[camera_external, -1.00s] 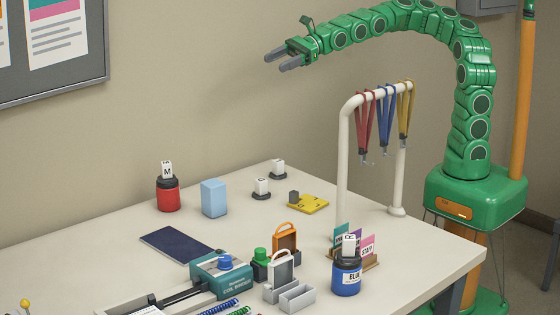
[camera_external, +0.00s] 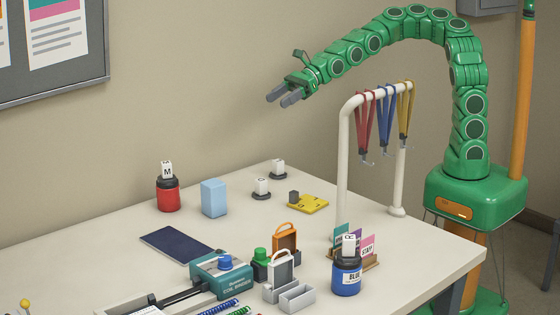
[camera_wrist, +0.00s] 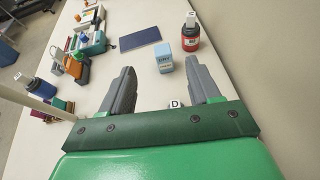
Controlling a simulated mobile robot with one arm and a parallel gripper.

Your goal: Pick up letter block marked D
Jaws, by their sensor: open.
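The block marked D (camera_wrist: 175,104) is a small white block with a black letter, low in the wrist view between my finger bases and partly hidden by my gripper's green palm edge. In the external view two small white blocks stand on dark round bases at the back of the table, a nearer one (camera_external: 262,186) and a farther one (camera_external: 277,168). Their letters are too small there to tell which is D. My gripper (camera_external: 278,98) is open and empty, high above the table and up to the left of the lanyard rack. Its fingers also show spread in the wrist view (camera_wrist: 159,66).
A light blue box (camera_external: 213,198) and a red jar topped by an M block (camera_external: 168,193) stand left of the white blocks. A yellow plate (camera_external: 311,204) lies to their right. The white rack with lanyards (camera_external: 342,165) rises farther right. The wall is close behind.

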